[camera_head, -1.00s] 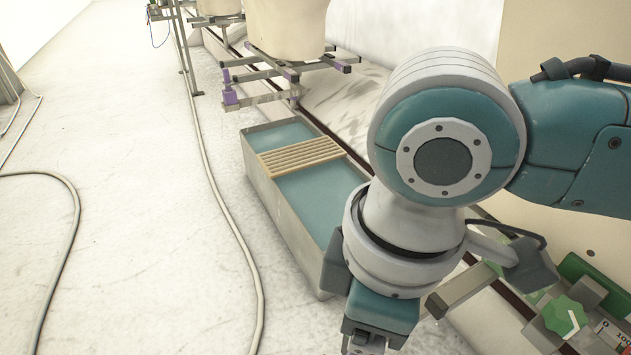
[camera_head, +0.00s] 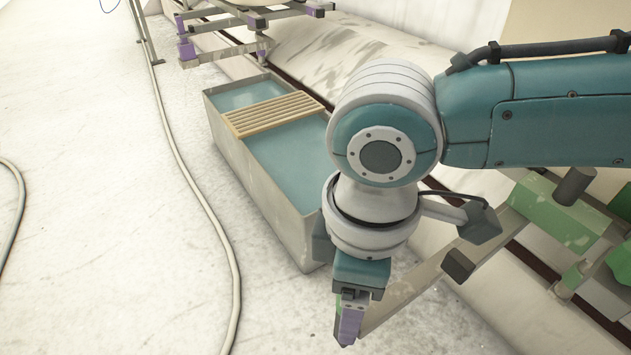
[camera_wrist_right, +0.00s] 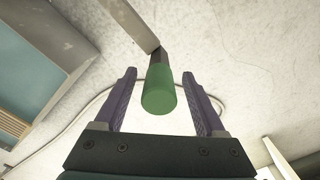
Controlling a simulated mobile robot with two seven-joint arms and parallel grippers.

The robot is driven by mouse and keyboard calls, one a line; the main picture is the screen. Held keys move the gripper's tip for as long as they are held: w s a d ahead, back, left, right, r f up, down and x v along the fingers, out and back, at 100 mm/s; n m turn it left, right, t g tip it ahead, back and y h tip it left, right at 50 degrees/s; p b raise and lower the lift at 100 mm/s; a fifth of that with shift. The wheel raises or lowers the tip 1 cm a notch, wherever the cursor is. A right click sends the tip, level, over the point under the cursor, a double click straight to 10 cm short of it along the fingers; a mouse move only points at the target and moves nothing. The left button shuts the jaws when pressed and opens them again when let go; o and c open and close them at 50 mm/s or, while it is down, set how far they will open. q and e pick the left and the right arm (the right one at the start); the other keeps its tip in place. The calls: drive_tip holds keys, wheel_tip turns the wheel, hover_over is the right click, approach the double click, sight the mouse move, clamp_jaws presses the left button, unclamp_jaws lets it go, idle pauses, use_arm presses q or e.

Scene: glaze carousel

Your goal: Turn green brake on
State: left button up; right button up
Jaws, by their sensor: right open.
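In the right wrist view a green cylindrical handle (camera_wrist_right: 159,92) hangs on a dark stem at the end of a flat metal bar (camera_wrist_right: 130,25). My right gripper (camera_wrist_right: 160,100) is open, with one purple finger on each side of the handle and visible gaps to it. The bar runs up right to a green block (camera_head: 556,215) on the frame. My left gripper is not in view.
A grey trough (camera_head: 262,190) of blue-green liquid with a wooden slatted rack (camera_head: 272,113) stands left of my right arm. A hose (camera_head: 190,180) lies on the pale floor. A frame with purple parts (camera_head: 186,45) stands at the back. Floor left of the trough is mostly clear.

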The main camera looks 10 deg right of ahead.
drive_tip(key=shift+f, duration=0.15)
clamp_jaws()
idle(0.5)
idle(0.9)
